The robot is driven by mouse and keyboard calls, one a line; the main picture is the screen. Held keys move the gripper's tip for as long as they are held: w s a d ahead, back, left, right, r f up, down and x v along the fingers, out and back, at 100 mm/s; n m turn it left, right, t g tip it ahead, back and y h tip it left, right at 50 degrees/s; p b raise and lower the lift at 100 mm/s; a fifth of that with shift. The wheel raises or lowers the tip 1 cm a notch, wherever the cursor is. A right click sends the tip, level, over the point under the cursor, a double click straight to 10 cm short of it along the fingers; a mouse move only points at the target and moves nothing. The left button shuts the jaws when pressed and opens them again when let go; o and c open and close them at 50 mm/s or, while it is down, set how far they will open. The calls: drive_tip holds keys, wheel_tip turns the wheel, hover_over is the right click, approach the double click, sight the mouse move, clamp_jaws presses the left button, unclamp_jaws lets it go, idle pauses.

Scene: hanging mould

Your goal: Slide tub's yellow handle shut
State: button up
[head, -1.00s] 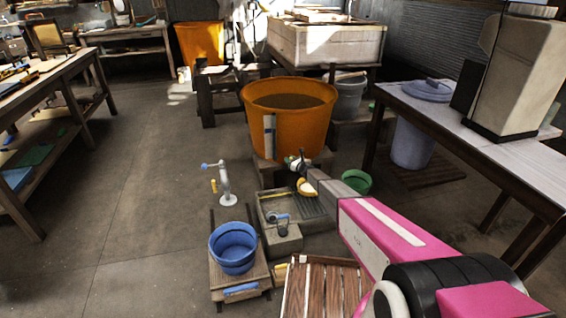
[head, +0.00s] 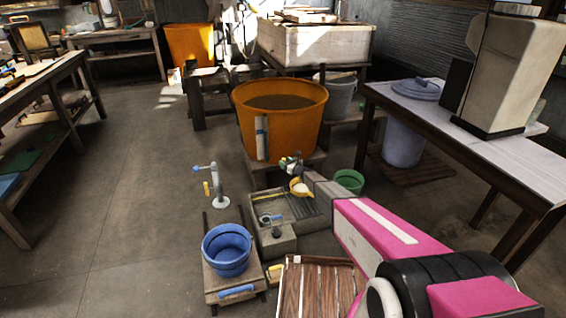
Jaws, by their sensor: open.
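The large orange tub (head: 280,118) stands upright on a low wooden stand, with a grey upright strip (head: 261,138) on its front. My gripper (head: 290,163) is open, low in front of the tub's right side, at the end of my arm coming from the lower right. A yellow rounded piece (head: 301,187) shows just below my gripper. I cannot tell whether it is the tub's handle or whether my gripper touches it. The fingers are small and overlap the tub's stand in the picture.
A grey stone basin (head: 275,243) lies below my gripper. A blue bucket (head: 228,250) stands on a small wooden stool to its left. A white pump (head: 220,190) with a yellow grip stands behind the bucket. A green bucket (head: 349,181) is right of my gripper. Floor on the left is clear.

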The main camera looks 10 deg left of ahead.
drive_tip(key=v, duration=0.8)
drive_tip(key=shift+s+d+r, duration=0.1)
drive_tip(key=s+d+r+n+g+h, duration=0.1)
drive_tip(key=s+d+r+n+g, duration=0.15)
drive_tip(key=s+r+n, duration=0.4)
drive_tip(key=s+d+r+n+g+h, duration=0.1)
drive_tip(key=s+n+g, duration=0.2)
drive_tip(key=s, duration=0.6)
drive_tip(key=s+d+r+n+g, duration=0.25)
drive_tip(key=s+r+n, duration=0.2)
drive_tip(key=s, duration=0.35)
drive_tip(key=s+d+r+n+g+h, duration=0.1)
drive_tip(key=s+d+r+n+h, duration=0.2)
drive_tip(key=s+d, duration=0.3)
drive_tip(key=s+d+r+n+g+h, duration=0.1)
drive_tip(key=s+d+r+n+h, duration=0.3)
drive_tip(key=s, duration=0.9)
drive_tip(key=s+d+r+n+g+h, duration=0.1)
drive_tip(key=s+d+r+n+h, duration=0.2)
drive_tip(key=s+d, duration=0.6)
drive_tip(key=shift+s+r+n+g+h, duration=0.2)
drive_tip(key=shift+n+g+h, duration=0.1)
drive_tip(key=shift+n+h, duration=0.65)
drive_tip(key=shift+d, duration=0.1)
